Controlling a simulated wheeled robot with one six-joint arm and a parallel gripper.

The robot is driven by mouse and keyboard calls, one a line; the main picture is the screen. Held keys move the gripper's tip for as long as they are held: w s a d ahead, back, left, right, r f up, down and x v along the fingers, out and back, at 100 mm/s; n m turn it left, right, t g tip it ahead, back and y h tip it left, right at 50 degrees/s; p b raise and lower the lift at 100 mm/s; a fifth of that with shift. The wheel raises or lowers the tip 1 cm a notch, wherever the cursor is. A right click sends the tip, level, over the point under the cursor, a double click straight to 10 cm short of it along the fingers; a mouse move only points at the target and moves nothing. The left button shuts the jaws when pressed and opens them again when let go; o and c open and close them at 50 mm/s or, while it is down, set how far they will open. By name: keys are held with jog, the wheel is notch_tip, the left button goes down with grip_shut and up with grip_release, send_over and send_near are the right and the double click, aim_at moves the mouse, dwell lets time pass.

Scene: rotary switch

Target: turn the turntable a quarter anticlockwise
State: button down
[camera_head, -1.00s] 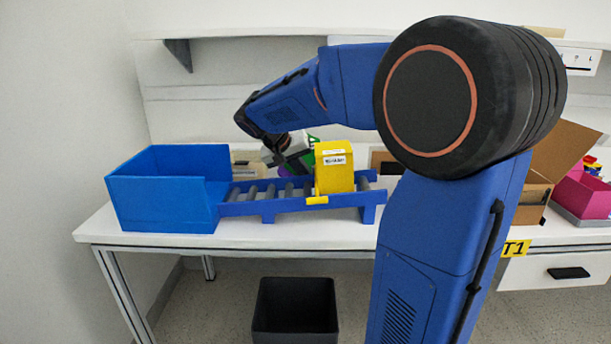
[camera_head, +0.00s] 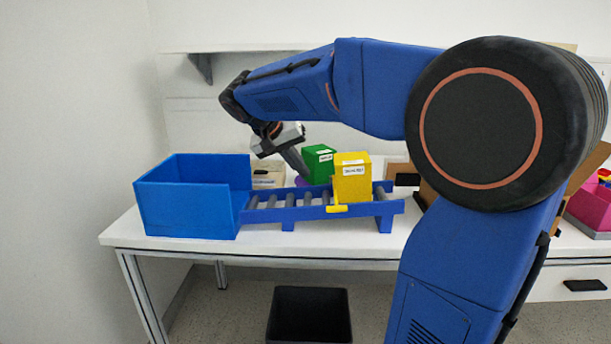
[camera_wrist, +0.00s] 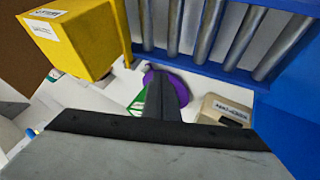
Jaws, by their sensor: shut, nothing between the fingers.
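A purple disc, which looks like the turntable, shows under my fingers in the wrist view (camera_wrist: 180,79). Only a small purple patch of it shows behind the conveyor in the head view (camera_head: 300,181). A green box (camera_head: 318,165) with a white label stands beside the purple patch; a green and white patch also shows by the disc in the wrist view (camera_wrist: 138,104). My gripper (camera_head: 304,172) is shut and empty, angled down behind the conveyor. Its dark fingers (camera_wrist: 163,82) overlap the disc in the wrist view; I cannot tell whether they touch it.
A blue roller conveyor (camera_head: 287,212) runs in front, with a yellow labelled box (camera_head: 352,180) on it. A blue bin (camera_head: 187,208) stands at its left end. A beige labelled box (camera_wrist: 222,110) lies near the disc. A dark floor bin (camera_head: 309,315) is below the table.

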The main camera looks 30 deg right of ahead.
jog(key=w+m, duration=0.1)
jog(key=w, duration=0.4)
jog(key=shift+g, duration=0.4)
jog(key=x, duration=1)
jog(key=shift+d, duration=0.3)
jog(key=shift+s+d+r, duration=0.2)
jog(key=shift+s+d, duration=0.6)
jog(key=shift+d, duration=0.15)
jog(key=shift+s+d, duration=0.35)
jog(key=shift+d, duration=0.25)
